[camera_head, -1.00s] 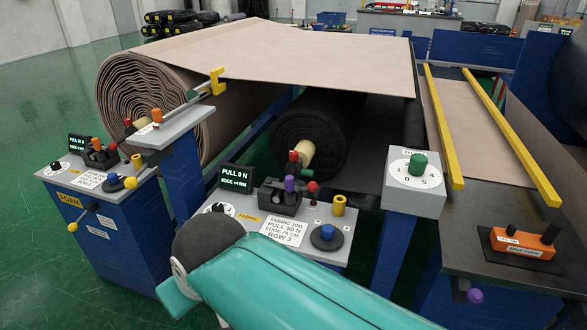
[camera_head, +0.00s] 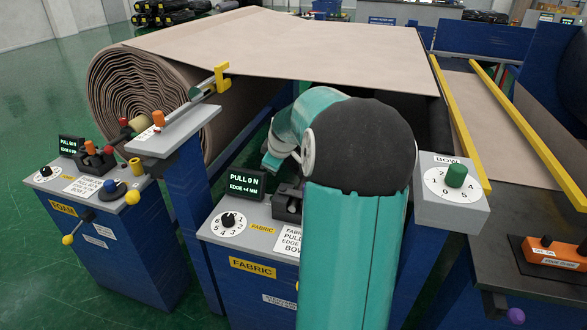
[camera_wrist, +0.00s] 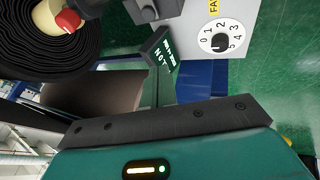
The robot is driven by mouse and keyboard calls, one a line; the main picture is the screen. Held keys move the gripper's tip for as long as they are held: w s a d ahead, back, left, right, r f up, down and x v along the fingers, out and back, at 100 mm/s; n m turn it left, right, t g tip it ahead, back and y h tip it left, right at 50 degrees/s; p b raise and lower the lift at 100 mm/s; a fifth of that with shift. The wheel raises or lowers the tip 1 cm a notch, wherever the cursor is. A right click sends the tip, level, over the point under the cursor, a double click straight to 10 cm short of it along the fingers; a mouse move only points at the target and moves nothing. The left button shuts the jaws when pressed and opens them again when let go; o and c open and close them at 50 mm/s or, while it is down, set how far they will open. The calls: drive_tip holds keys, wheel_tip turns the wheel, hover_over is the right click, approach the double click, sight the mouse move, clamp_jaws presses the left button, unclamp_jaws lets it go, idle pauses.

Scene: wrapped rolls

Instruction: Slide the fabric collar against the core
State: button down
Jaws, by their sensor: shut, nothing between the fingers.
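The dark fabric roll (camera_wrist: 40,50) lies at the upper left of the wrist view. A cream round piece (camera_wrist: 45,17) sits at its centre; I cannot tell the collar from the core. A red knob (camera_wrist: 67,20) overlaps it in this view. In the head view my raised arm hides the roll's end and most of the fabric console (camera_head: 232,238). My gripper (camera_head: 272,160) shows as a small teal end behind the arm, above the console. It is shut with nothing held, apart from the roll's centre.
The fabric display (camera_head: 246,184) reads PULL 0 N, edge about +4 mm. A numbered dial (camera_head: 229,220) is below it. The foam console (camera_head: 95,215) stands left. The grey BOW dial box (camera_head: 452,190) stands close right of my arm. A yellow bracket (camera_head: 222,77) juts out above.

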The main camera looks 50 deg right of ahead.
drive_tip(key=s+d+f+t, duration=0.1)
drive_tip(key=s+d+f, duration=0.2)
drive_tip(key=d, duration=0.5)
drive_tip(key=s+d+f, duration=0.3)
drive_tip(key=d, duration=0.6)
drive_tip(key=x, duration=0.9)
drive_tip(key=shift+d+f+h, duration=0.35)
drive_tip(key=shift+h, duration=0.05)
